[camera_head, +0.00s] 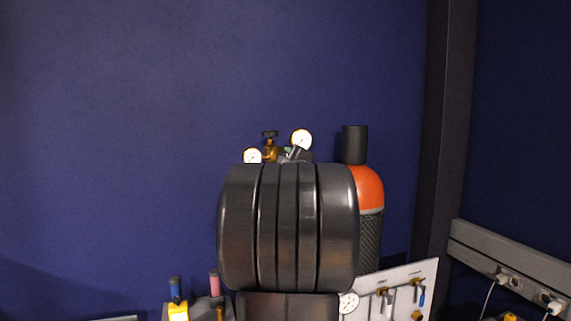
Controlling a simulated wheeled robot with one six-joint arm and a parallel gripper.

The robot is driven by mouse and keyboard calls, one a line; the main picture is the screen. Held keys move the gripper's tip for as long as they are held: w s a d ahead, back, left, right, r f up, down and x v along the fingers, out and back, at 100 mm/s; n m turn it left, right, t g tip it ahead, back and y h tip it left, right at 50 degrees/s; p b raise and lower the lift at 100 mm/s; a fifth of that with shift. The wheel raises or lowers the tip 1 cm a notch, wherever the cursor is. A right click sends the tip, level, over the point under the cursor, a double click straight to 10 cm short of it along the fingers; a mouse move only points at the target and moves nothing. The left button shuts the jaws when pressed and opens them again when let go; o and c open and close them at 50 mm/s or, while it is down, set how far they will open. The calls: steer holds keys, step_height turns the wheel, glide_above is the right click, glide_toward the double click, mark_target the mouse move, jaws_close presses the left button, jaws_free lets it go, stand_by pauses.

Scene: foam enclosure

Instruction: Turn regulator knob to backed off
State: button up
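A brass regulator (269,151) stands beyond the large black ribbed part of my arm. A small dark knob (270,134) sits on top of the brass body. One round white gauge (252,156) is at its left and a larger one (301,139) at its upper right. A dark grey part (298,154) shows just below the larger gauge; I cannot tell if it is the regulator knob. The lower part of the regulator is hidden behind my arm. My gripper is not visible in this view.
A gas cylinder with an orange shoulder (367,188) and black cap (354,144) stands to the right. A white panel (428,272) with several valves and a gauge (348,303) is at lower right. Wall sockets (510,281) are farther right. Blue (175,289) and pink-topped (214,283) items stand lower left.

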stand_by(0.3)
steer(key=o, duration=1)
steer(key=v, duration=1.3)
steer(key=shift+s+b, duration=0.4)
steer(key=shift+w, duration=0.1)
steer(key=p+x, duration=0.1)
steer(key=x, duration=1.2)
steer(key=shift+w, duration=0.35)
